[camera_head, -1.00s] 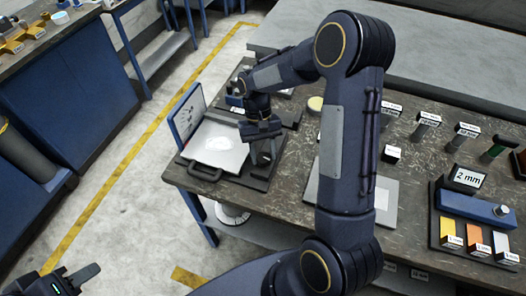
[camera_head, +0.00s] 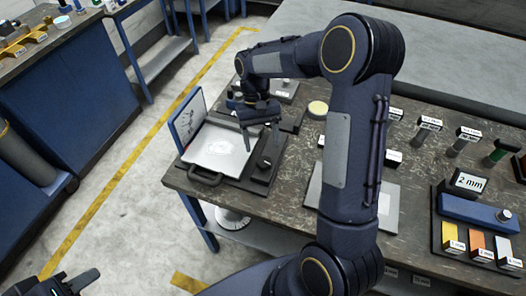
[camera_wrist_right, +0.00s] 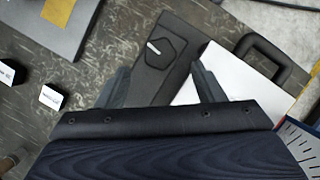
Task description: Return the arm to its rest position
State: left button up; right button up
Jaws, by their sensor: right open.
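A black-based device stands at the table's left corner. It has a white plate (camera_head: 222,148) with a black handle (camera_head: 205,177) and a raised blue-edged panel (camera_head: 187,117). Its black base carries a dark hexagonal knob with a white mark (camera_wrist_right: 172,48). No separate swinging arm can be made out clearly. My right gripper (camera_head: 261,147) hangs over the device, fingers down and apart; in the right wrist view (camera_wrist_right: 161,84) nothing is between the fingers, and the knob lies beyond them. My left gripper (camera_head: 72,280) is at the lower left, far from the device, its jaw opening unclear.
A grey plate (camera_head: 380,205) lies nearer the table's front. Labelled blocks and a "2 mm" sign (camera_head: 468,181) stand at the right, with a blue bar (camera_head: 476,212) and coloured samples. My right arm crosses the middle.

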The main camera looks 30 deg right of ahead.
jog(key=shift+v, duration=1.15)
jog(key=s+a+r+t+y, duration=0.1)
jog(key=s+r+t, duration=0.1)
jog(key=s, duration=0.5)
jog(key=s+a+r+t, duration=0.2)
jog(key=s+r+t, duration=0.1)
jog(key=s, duration=0.3)
jog(key=s+a+r+n+t+y, duration=0.1)
jog(key=s+a+r+t, duration=0.1)
jog(key=s+t, duration=0.2)
jog(key=s, duration=0.3)
jog(key=shift+s+r+t+y, duration=0.3)
jog(key=shift+r+t, duration=0.1)
